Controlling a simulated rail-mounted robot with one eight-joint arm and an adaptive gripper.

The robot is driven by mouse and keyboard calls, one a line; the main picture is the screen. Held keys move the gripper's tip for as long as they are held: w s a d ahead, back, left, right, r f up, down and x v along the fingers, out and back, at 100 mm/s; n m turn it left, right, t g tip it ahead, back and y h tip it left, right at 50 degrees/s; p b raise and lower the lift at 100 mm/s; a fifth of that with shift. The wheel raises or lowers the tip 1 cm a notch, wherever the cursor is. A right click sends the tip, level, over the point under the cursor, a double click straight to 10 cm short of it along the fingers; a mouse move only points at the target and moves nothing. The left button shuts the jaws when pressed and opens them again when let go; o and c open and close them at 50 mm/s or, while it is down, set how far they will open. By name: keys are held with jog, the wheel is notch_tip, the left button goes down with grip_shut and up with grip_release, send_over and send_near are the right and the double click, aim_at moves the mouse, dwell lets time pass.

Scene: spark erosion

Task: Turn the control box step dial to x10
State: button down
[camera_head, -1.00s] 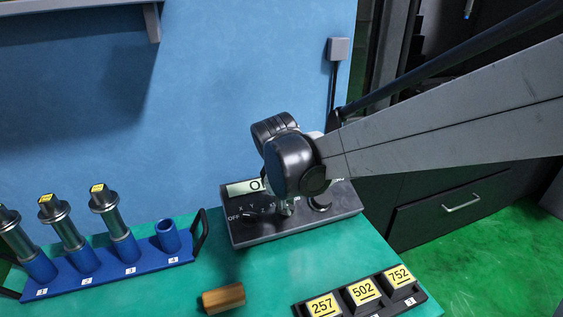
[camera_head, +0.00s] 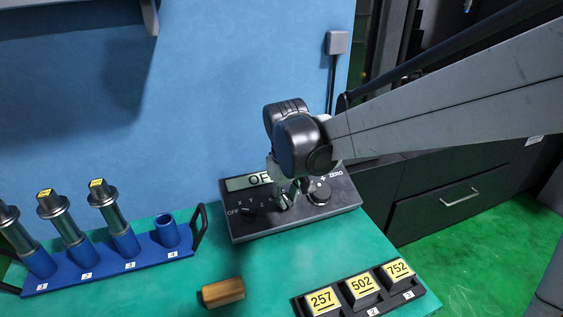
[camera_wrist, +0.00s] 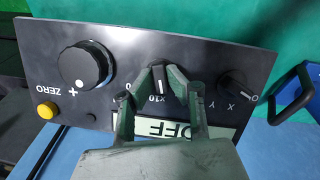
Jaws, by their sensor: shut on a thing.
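The control box (camera_head: 300,226) is a dark grey sloped panel on the green bench; in the wrist view (camera_wrist: 117,60) it appears upside down. Its step dial (camera_wrist: 158,76), a small black knob with a white pointer line, sits between the two fingers of my gripper (camera_wrist: 160,79). The fingers are shut on the dial from both sides. The pointer line is toward the x10 label, and neighbouring labels are partly hidden by the fingers. In the head view my gripper (camera_head: 286,195) reaches down onto the box, hiding much of the step dial.
The axis dial (camera_wrist: 237,83) and the large zero dial (camera_wrist: 84,65) flank the step dial, with a yellow button (camera_wrist: 46,111) nearby. The display (camera_head: 245,183) reads OFF. A blue holder (camera_head: 110,268), wooden block (camera_head: 223,292) and numbered black tray (camera_head: 341,304) are on the bench.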

aim_at(290, 205)
jog(key=shift+m+y, duration=0.3)
jog(key=shift+m, duration=1.1)
jog(key=c, duration=1.7)
grip_release()
jog(key=shift+r, duration=0.1)
jog(key=r, duration=0.4)
jog(key=s+r, duration=0.1)
jog(key=r, duration=0.6)
jog(key=shift+s+d+r, duration=0.2)
jog(key=shift+d+r, duration=0.05)
jog(key=shift+r, duration=0.1)
jog(key=shift+d, duration=0.1)
